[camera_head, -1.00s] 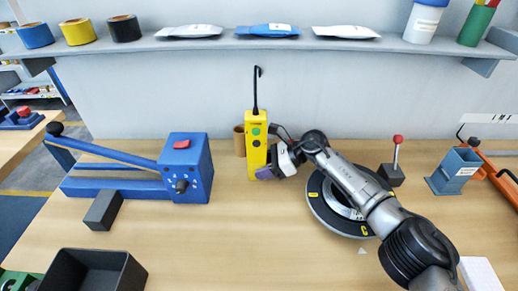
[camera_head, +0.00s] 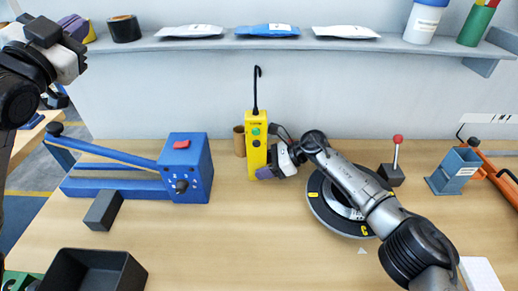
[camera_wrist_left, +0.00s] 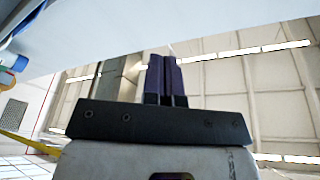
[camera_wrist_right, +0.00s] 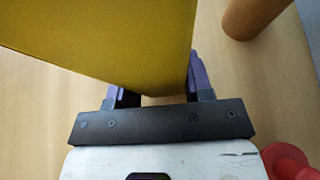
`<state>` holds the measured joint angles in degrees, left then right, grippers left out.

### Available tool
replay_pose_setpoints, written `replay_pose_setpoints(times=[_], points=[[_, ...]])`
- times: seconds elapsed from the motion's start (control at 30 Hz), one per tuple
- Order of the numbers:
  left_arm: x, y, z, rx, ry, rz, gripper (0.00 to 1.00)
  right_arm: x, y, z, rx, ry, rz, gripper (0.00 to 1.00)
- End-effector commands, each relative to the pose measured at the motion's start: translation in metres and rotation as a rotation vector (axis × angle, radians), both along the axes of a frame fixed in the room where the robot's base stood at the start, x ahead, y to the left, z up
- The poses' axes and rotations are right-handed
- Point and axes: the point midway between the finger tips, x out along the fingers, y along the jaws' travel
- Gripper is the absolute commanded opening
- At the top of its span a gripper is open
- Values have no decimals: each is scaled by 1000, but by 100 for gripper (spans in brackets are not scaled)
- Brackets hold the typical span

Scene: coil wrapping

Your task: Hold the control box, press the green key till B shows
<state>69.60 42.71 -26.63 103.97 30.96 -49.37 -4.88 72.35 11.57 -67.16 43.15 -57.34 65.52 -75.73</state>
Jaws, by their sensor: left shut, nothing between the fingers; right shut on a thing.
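The yellow control box (camera_head: 256,158) stands upright near the back of the bench, below the shelf, with a black hook rising from its top. A green key (camera_head: 256,131) and another small button show on its front. I cannot read any letter on it. My right gripper (camera_head: 268,173) is shut on the box's lower part from the right; the right wrist view shows its purple fingers on either side of the yellow body (camera_wrist_right: 120,40). My left gripper (camera_head: 75,28) is raised at the upper left, away from the box. Its fingers (camera_wrist_left: 165,78) are together and empty.
A blue lever press (camera_head: 185,170) stands left of the box, and a brown cylinder (camera_head: 239,141) is close beside the box. A dark round disc (camera_head: 325,208) lies under my right arm. The shelf (camera_head: 180,43) overhangs the back. Bench space in front of the box is clear.

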Motion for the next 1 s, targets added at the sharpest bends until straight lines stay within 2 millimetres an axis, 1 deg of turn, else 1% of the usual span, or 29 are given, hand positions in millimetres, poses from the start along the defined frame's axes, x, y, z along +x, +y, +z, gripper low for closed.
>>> replay_pose_setpoints(times=[0.03, 0.07, 0.1, 0.17, 0.2, 0.27, 0.3, 0.37, 0.4, 0.47, 0.5, 0.6, 0.7, 0.8, 0.9, 1.0], points=[[0, -26, -5, 43, 31, -34, 0, 0, 0, 0, 0, 0, 0, 34], [-1, -39, -9, 70, 52, -51, 0, 0, 0, 0, 0, 0, 0, 34], [-2, -57, -15, 108, 79, -74, 0, 0, 0, 0, 0, 0, 0, 34], [-4, -84, -26, 169, 119, -108, 0, 0, 0, 0, 0, 0, 0, 34], [-6, -101, -33, 212, 145, -131, 0, 0, 0, 0, 0, 0, 0, 34], [-11, -127, -46, 283, 182, -165, 0, 0, 0, 0, 0, 0, 0, 34], [-14, -143, -55, 331, 206, -187, 0, 0, 0, 0, 0, 0, 0, 34], [-20, -166, -70, 408, 239, -220, 0, 0, 0, 0, 0, 0, 0, 34], [-24, -181, -82, 459, 259, -241, 0, 0, 0, 0, 0, 0, 0, 34], [-31, -202, -99, 538, 286, -273, 0, 0, 0, 0, 0, 0, 0, 34], [-36, -214, -112, 592, 301, -293, 0, 0, 0, 0, 0, 0, 0, 34], [-48, -241, -144, 714, 330, -341, 0, 0, 0, 0, 0, 0, 0, 34], [-59, -262, -174, 820, 348, -386, 0, 0, 0, 0, 0, 0, 0, 34], [-69, -277, -200, 905, 355, -425, 0, 0, 0, 0, 0, 0, 0, 34], [-78, -288, -219, 969, 357, -457, 0, 0, 0, 0, 0, 0, 0, 34], [-84, -295, -234, 1016, 357, -479, 0, 0, 0, 0, 0, 0, 0, 34]])
